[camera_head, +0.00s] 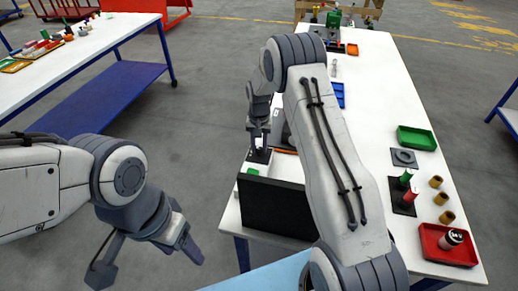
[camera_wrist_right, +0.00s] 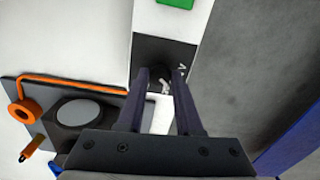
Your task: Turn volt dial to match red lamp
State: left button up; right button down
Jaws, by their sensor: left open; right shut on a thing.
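My right gripper (camera_head: 258,140) reaches down at the near left edge of the white table. In the right wrist view its fingers (camera_wrist_right: 160,76) are around a small dark knob (camera_wrist_right: 163,86), which I take for the volt dial. The knob sits on a black plate (camera_wrist_right: 150,48) with a small white mark beside it, too small to read surely. The same plate shows under the gripper in the head view (camera_head: 260,156). The fingers hide most of the knob, so its pointing is unclear. No red lamp can be made out. My left gripper (camera_head: 145,262) is open and empty over the floor.
A black upright panel (camera_head: 274,207) stands close in front of the plate. A grey device (camera_wrist_right: 85,112) with an orange cable (camera_wrist_right: 70,84) lies beside it. A green piece (camera_wrist_right: 176,3) is near. Green (camera_head: 416,138) and red (camera_head: 447,246) trays stand to the right.

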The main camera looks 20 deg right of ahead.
aim_at(259, 149)
jog(key=n, duration=0.3)
jog(key=shift+n+b, duration=0.3)
jog(key=shift+b, duration=0.1)
jog(key=shift+n+b, duration=0.35)
jog(key=shift+n, duration=1.65)
jog(key=shift+r, duration=0.1)
jog(key=c, duration=0.6)
grip_release()
jog(key=shift+r+b, duration=1.2)
jog(key=shift+r, duration=4)
